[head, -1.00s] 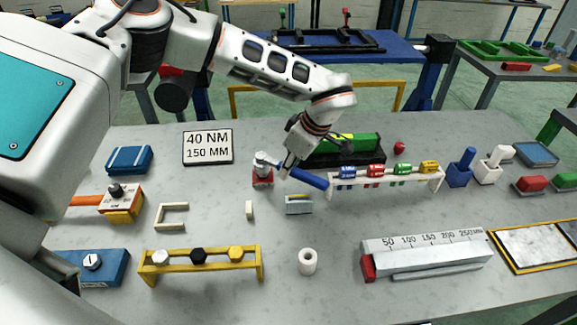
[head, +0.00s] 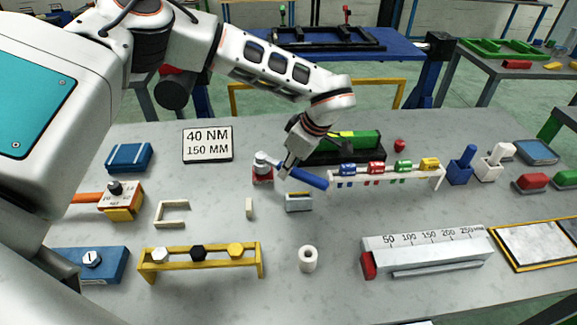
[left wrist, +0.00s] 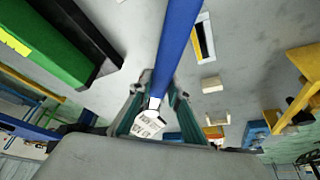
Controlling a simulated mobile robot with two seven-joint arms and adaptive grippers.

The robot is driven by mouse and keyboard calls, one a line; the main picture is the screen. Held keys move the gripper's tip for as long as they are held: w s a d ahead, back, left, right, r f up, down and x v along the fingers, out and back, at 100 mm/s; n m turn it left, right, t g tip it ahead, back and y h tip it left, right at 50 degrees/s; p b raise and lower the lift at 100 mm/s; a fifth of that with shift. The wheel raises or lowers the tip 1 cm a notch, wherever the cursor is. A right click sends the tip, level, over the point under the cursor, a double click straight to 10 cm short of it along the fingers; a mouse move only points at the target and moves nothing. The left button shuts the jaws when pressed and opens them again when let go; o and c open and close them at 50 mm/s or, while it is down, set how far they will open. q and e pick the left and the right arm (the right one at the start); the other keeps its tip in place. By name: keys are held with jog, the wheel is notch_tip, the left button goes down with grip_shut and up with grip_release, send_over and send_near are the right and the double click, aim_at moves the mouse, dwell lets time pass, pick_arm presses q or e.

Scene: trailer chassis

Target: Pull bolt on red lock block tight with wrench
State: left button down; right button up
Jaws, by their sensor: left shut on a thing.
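The red lock block (head: 262,176) stands on the bench left of my left gripper in the head view, with a pale bolt or wrench head on top of it. The wrench shows a blue handle (head: 309,179) pointing right and towards the front edge. My left gripper (head: 287,167) is shut on the wrench near its head, just right of the block. How the wrench head sits on the bolt is too small to tell. My right gripper is out of view.
Right of the wrench stands a white rack (head: 385,180) with coloured sockets. A sign (head: 208,145) reads 40 NM, 150 MM. A yellow bolt stand (head: 200,262) and a white ring (head: 308,259) are nearer the front.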

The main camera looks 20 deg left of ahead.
pick_arm(q)
jog(key=shift+f, duration=0.3)
dwell(0.9)
jog(key=shift+s+r+m, duration=0.1)
jog(key=shift+s+m, duration=0.15)
jog(key=shift+m, duration=0.15)
jog(key=shift+s+a+m+t+p, duration=0.2)
jog(key=shift+s+m+t+p, duration=0.2)
jog(key=shift+m+p, duration=0.15)
jog(key=shift+s, duration=0.1)
jog(key=shift+s+a+m, duration=0.15)
jog(key=shift+s+m, duration=0.1)
jog(key=shift+m, duration=0.3)
jog(key=shift+s+a+m+t+h, duration=0.1)
jog(key=shift+s+m+t+h, duration=0.2)
jog(key=shift+m, duration=0.1)
jog(key=shift+a, duration=0.1)
jog(key=shift+s+a+m+t, duration=0.3)
jog(key=shift+s+m, duration=0.25)
jog(key=shift+m, duration=0.35)
